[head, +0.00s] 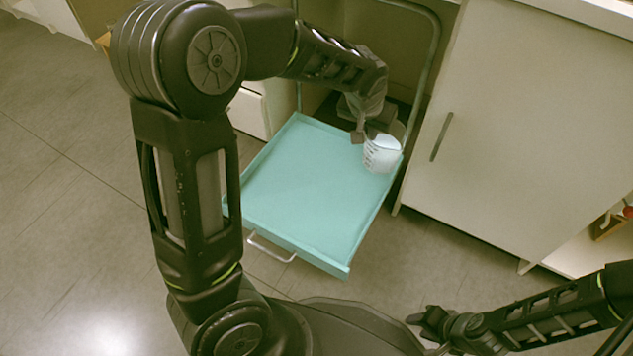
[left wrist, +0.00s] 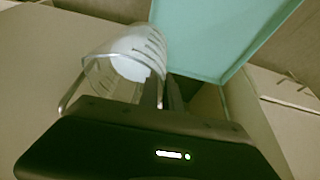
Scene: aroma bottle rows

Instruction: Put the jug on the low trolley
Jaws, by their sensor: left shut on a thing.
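My left gripper (head: 364,134) is shut on the jug's side. In the left wrist view the jug (left wrist: 125,65) is left of the fingers (left wrist: 165,95), and the teal tray (left wrist: 215,35) is beyond to the right. My right gripper (head: 428,320) is low at the front, away from the trolley, its jaw state unclear.
The tray's surface is bare apart from the jug's corner. A metal rail (head: 436,50) rises behind the trolley, and a handle (head: 271,248) is at its near edge. A white cabinet (head: 530,130) stands close on the right. Open floor (head: 70,200) lies to the left.

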